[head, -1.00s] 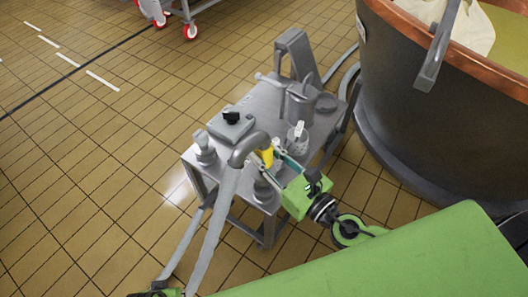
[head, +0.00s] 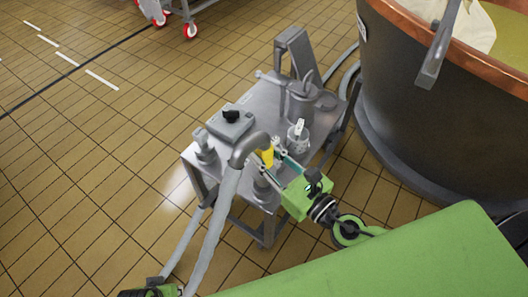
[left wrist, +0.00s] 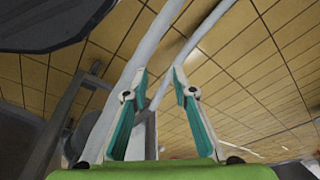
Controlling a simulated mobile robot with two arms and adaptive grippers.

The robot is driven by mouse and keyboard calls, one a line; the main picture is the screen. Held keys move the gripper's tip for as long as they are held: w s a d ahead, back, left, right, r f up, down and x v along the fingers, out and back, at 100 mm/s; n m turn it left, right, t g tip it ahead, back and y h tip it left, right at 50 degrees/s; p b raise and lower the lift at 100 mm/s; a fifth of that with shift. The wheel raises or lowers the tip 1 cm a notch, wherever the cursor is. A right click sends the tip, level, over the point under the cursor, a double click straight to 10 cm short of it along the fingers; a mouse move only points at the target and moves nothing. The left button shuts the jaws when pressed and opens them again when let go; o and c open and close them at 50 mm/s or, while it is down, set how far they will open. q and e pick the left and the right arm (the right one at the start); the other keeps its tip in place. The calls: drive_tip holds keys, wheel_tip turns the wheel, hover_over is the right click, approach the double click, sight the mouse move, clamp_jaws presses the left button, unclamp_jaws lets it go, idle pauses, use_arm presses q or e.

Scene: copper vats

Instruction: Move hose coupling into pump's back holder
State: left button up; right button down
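The grey hose (head: 212,225) rises from the bottom left to a bent elbow end, the coupling (head: 248,148), over the near side of the pump cart (head: 262,105). My right gripper (head: 272,157) reaches in from the lower right; its fingers are by the coupling and a yellow part (head: 266,156). Whether they clamp anything is unclear. My left gripper is low at the bottom left, by the lower hose; its green body (head: 160,291) shows, cut by the frame edge. In the left wrist view its fingers (left wrist: 160,70) are apart, with hoses (left wrist: 164,32) beyond them. The back holder is not clearly identifiable.
The cart carries a grey box with a black knob (head: 231,117), a grey pot (head: 301,103), a white-topped cup (head: 298,136) and a tall grey bracket (head: 294,55). A large copper-rimmed vat (head: 430,120) stands right. Tiled floor at left is open.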

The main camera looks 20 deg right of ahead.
use_arm(q)
drive_tip(key=shift+w+r, duration=0.1)
drive_tip(key=shift+r, duration=0.45)
